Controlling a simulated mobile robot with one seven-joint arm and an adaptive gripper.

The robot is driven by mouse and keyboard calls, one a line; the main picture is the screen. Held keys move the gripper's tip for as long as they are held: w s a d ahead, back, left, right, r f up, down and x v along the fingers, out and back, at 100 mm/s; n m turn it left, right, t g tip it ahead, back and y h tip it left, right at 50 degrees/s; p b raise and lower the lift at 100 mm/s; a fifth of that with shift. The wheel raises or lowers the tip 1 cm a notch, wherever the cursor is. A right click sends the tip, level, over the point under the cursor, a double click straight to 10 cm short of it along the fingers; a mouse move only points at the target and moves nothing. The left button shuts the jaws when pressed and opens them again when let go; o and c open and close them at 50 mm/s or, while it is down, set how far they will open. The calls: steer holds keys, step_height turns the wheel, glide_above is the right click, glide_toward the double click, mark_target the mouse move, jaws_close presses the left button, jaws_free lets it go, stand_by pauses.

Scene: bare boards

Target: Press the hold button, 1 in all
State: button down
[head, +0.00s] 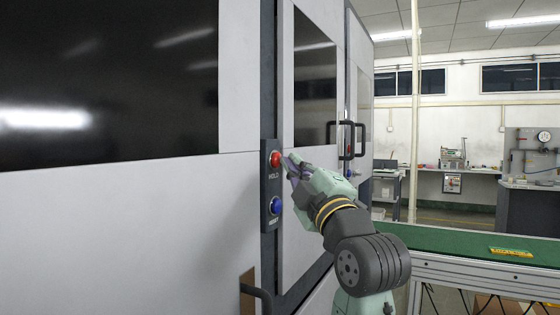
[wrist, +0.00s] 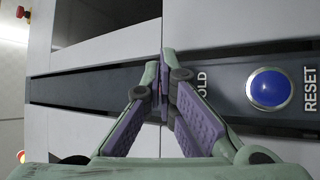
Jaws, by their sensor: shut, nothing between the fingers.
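The red hold button (head: 275,158) sits at the top of a dark upright panel, with the word HOLD below it. The blue reset button (head: 276,205) is lower on the same panel; it also shows in the wrist view (wrist: 268,88). My gripper (head: 287,161) is shut and empty, its fingertips at the right edge of the red button in the head view. I cannot tell whether they touch it. In the wrist view my closed fingertips (wrist: 166,72) lie over the panel beside the letters OLD, and the red button is hidden behind them.
The panel is set between grey machine doors with a dark window (head: 105,75). Black door handles (head: 347,140) stick out to the right of my gripper. A green-topped bench (head: 455,241) stands at the right. A small red knob (wrist: 22,12) shows in the wrist view's corner.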

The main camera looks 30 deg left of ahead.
steer(key=shift+a, duration=0.3)
stand_by(0.4)
steer(key=shift+d, duration=0.85)
steer(key=d, duration=0.5)
steer(key=shift+s+b, duration=0.15)
steer(key=shift+b, duration=0.25)
stand_by(0.6)
